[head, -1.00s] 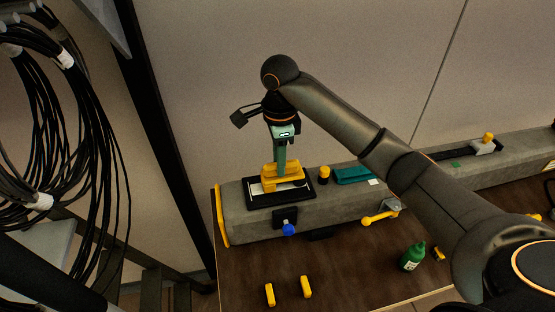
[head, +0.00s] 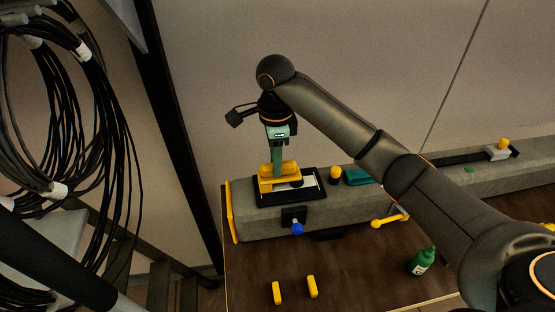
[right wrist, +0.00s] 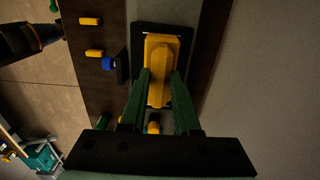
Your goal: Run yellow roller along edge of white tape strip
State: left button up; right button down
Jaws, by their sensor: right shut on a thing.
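The yellow roller (head: 279,174) is a stepped yellow block in the head view, over the black-framed panel on the grey beam. My right gripper (head: 277,160) points down and is shut on it from above. The roller also shows between the two green fingers in the right wrist view (right wrist: 160,62). Part of the white tape strip (head: 310,180) shows inside the frame, to the right of the roller; the rest is hidden behind it. I cannot tell whether the roller touches the strip. My left gripper is out of view.
On the beam (head: 350,212), right of the panel, stand a yellow-capped piece (head: 335,173) and a teal block (head: 358,176). A blue knob (head: 297,229) sticks out in front. Several yellow pieces and a green bottle (head: 421,262) are on the brown table (head: 350,275).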

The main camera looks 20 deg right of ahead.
aim_at(260, 166)
jog(key=shift+a, duration=0.2)
jog(key=shift+w+a, duration=0.25)
jog(key=shift+a, duration=0.5)
jog(key=shift+w+a, duration=0.2)
jog(key=shift+a, duration=0.55)
jog(key=shift+a, duration=0.1)
jog(key=shift+w+a, duration=0.2)
jog(key=shift+a, duration=0.55)
jog(key=shift+w+a, duration=0.2)
jog(key=shift+a, duration=0.5)
jog(key=shift+r, duration=2.5)
